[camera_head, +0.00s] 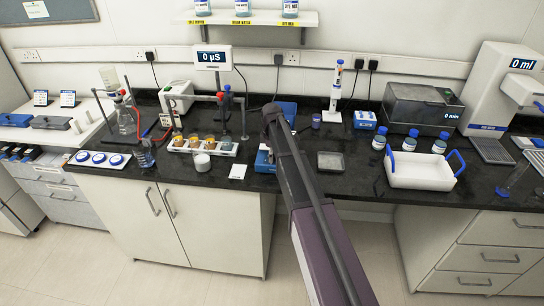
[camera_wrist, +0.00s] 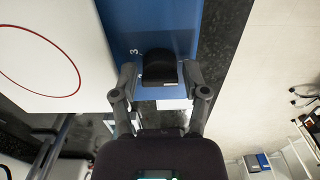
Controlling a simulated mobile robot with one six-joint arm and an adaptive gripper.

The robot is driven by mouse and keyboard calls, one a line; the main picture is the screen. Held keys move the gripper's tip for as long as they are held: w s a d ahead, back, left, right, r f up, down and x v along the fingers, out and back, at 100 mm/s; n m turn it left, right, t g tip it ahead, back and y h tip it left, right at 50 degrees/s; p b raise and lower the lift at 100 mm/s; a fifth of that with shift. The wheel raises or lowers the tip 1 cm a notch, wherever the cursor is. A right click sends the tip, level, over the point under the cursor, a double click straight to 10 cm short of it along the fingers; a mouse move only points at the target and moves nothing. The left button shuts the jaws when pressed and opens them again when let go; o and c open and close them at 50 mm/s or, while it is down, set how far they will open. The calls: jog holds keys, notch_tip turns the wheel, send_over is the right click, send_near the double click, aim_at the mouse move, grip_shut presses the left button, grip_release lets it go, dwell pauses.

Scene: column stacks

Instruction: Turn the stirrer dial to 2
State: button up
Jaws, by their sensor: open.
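In the wrist view the dial (camera_wrist: 158,70) is a black knob on the blue face (camera_wrist: 150,22) of the stirrer. A white "3" is printed on the blue face to the left of the knob. The white top with a red ring (camera_wrist: 45,60) lies to the left. My gripper (camera_wrist: 159,74) is open, with one finger on each side of the knob. The fingertips are close to its sides; I cannot tell whether they touch. The dial's pointer is not readable.
In the head view a rack of amber-filled beakers (camera_head: 205,145) and a white tray with blue handles (camera_head: 420,171) stand on the black bench (camera_head: 250,200). A conductivity meter (camera_head: 213,58) and a dark box reading 0 min (camera_head: 424,106) stand nearby. Bare bench lies near the front edge.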

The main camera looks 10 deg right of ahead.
jog(key=shift+c, duration=0.2)
grip_shut()
